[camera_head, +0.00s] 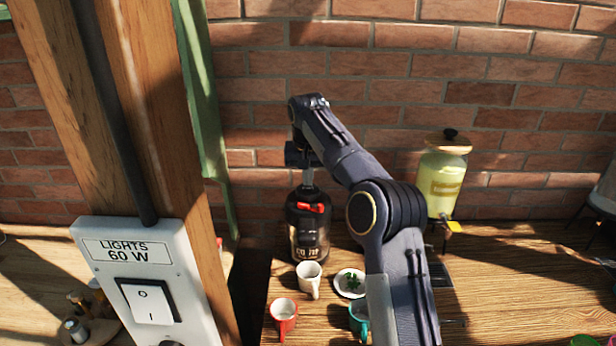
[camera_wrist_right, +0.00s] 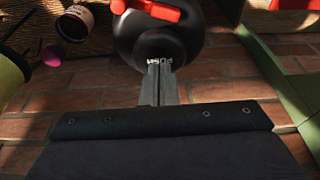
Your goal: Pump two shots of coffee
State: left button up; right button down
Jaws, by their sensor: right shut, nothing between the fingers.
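The black coffee pump pot (camera_head: 308,240) stands on the wooden table against the brick wall, with a red handle part on its upper body. A white mug (camera_head: 309,278) stands upright just in front of it. My right gripper (camera_head: 308,186) points down directly above the pot's top, shut and empty. In the right wrist view its closed fingertips (camera_wrist_right: 160,66) meet the edge of the word PUSH on the pot's dark round lid (camera_wrist_right: 132,38). I cannot tell whether they press on it. My left gripper is not in view.
A yellow drink dispenser (camera_head: 443,185) stands to the right. A wooden post (camera_head: 120,120) with a light switch box (camera_head: 150,280) blocks the left side.

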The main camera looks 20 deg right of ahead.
jog(key=shift+f+b, duration=0.85)
jog(key=shift+f, duration=0.5)
dwell(0.7)
jog(key=shift+r+p, duration=0.9)
jog(key=shift+r, duration=0.4)
